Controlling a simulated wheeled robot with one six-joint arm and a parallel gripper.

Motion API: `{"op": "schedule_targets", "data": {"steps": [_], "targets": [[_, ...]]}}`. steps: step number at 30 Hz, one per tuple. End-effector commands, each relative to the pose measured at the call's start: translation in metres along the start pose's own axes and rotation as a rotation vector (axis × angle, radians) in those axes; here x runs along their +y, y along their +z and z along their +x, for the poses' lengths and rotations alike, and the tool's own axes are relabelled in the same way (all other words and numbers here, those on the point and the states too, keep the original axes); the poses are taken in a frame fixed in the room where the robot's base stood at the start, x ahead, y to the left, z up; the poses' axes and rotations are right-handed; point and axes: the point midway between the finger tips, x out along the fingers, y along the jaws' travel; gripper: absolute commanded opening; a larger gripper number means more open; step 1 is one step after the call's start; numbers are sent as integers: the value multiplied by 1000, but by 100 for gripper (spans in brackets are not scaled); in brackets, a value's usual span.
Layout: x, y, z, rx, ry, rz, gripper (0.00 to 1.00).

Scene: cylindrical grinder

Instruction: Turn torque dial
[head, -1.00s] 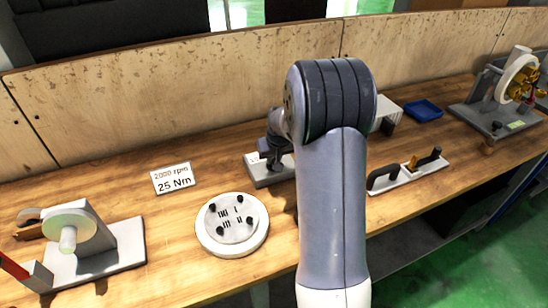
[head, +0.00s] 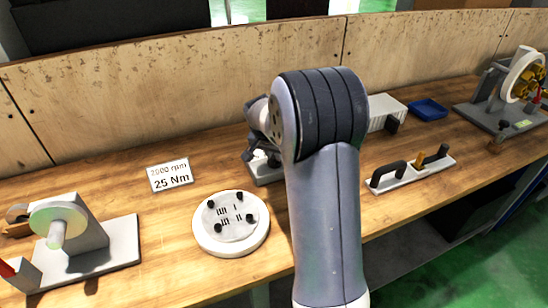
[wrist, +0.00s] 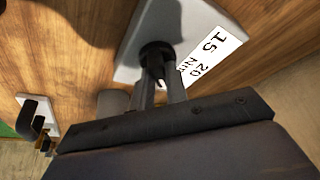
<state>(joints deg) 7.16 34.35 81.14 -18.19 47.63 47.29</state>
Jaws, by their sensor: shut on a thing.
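The torque dial is a black knob (wrist: 156,50) with a light pointer mark, on a pale grey plate (wrist: 195,25). A white label (wrist: 210,47) beside it reads 15 and 20 Nm; the rest of its scale is hidden. My gripper (wrist: 159,75) is shut on the knob, one finger on each side. In the head view the plate (head: 268,178) shows only partly, behind my arm, and the knob is hidden there. A white sign (head: 170,176) on the bench reads 2000 rpm, 25 Nm.
A round white plate (head: 206,240) with black knobs stands left of my arm. A grey wheel fixture (head: 120,240) is at the far left. A bar with black handles (head: 410,175), a blue tray (head: 428,109) and a chuck fixture (head: 490,115) are on the right.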

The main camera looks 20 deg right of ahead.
Motion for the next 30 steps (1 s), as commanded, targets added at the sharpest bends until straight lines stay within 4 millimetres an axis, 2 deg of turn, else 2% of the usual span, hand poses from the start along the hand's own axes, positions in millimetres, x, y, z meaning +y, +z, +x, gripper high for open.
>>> {"op": "schedule_targets", "data": {"steps": [17, 18, 25, 30], "targets": [[0, 0, 0, -1, 13, 33, 0], [0, 0, 0, -1, 13, 33, 17], [0, 0, 0, -1, 13, 32, 36], [0, 0, 0, -1, 13, 32, 36]]}}
